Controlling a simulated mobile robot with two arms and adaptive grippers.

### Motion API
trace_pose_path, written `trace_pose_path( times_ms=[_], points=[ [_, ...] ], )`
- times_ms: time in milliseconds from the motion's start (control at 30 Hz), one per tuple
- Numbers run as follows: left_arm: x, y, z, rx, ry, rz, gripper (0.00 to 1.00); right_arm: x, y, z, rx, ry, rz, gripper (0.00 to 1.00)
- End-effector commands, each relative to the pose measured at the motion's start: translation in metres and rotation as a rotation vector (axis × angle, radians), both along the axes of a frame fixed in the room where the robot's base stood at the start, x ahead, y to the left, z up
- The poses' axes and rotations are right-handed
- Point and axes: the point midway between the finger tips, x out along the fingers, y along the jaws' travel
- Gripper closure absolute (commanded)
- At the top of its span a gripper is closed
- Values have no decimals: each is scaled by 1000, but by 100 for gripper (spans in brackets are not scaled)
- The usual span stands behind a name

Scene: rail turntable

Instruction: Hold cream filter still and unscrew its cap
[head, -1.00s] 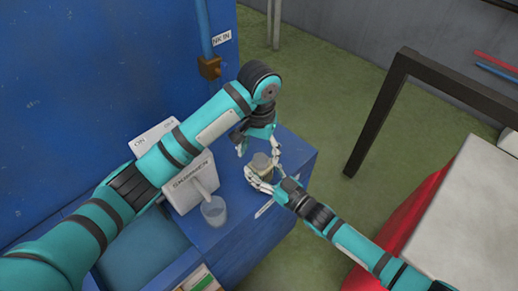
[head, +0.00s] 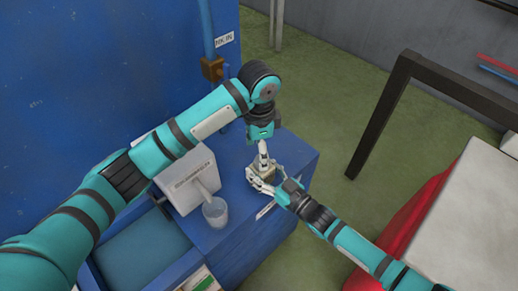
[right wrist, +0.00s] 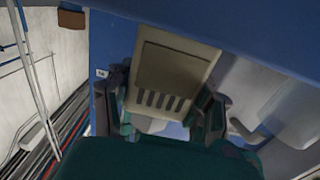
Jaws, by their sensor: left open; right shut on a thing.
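The cream filter (head: 267,175) stands on the blue cabinet top, with its upper part largely covered by my left gripper. My right gripper (head: 262,179) is shut on it from the lower right. In the right wrist view the filter (right wrist: 172,72) is a cream block with a row of dark slots, between the right gripper's fingers (right wrist: 165,110). My left gripper (head: 263,152) is open and points down at the filter's top, its fingers seen edge-on. The cap is hidden there; I cannot tell whether the fingers touch it.
A blue pipe with a brown fitting (head: 212,69) runs behind. A black frame (head: 395,95) and a pale-topped red table (head: 470,215) are at right.

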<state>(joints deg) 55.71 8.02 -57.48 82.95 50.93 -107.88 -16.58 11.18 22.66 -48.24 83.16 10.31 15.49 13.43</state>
Motion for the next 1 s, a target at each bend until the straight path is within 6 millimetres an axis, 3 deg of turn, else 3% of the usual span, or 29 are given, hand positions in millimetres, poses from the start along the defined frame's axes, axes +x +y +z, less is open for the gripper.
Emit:
trace_pose_path(
  times_ms=[733, 1000],
  points=[
    [0, 0, -37, 0, 1, 3, 31, 0, 0, -1, -1, 1, 0, 100],
    [0, 0, -40, 0, 0, 2, 31, 0, 0, -1, -1, 1, 0, 100]
  ],
)
